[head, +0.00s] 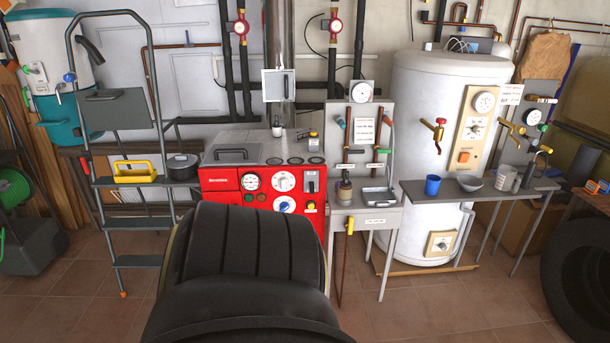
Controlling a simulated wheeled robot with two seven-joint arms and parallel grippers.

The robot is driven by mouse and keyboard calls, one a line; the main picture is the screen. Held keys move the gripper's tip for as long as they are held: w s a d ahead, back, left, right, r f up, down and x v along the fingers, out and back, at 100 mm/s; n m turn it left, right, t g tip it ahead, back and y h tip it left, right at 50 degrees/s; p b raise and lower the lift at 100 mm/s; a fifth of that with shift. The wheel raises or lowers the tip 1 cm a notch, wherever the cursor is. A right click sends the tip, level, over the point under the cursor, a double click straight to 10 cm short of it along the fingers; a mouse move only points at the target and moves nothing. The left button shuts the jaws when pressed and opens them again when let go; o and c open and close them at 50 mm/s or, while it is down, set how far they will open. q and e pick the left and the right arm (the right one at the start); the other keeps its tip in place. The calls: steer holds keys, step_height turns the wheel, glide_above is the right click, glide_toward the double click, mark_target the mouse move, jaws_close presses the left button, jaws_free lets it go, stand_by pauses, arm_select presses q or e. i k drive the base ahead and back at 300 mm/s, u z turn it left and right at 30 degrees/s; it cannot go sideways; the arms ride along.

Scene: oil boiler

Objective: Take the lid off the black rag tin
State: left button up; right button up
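A round black tin (182,168) stands upright on a shelf of the grey stepladder, left of the red boiler. The tin is small in the picture, so I cannot read any label or see inside. Neither of my grippers is in view.
A yellow-handled item (134,178) shares the stepladder (102,182) shelf, left of the tin. The red boiler (222,186) stands close on the tin's right. A large dark shape hides the lower middle.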

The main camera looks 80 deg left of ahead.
mark_target(184, 160)
steer(key=u, duration=0.15)
steer(key=k, duration=0.5)
steer(key=u, duration=2.6)
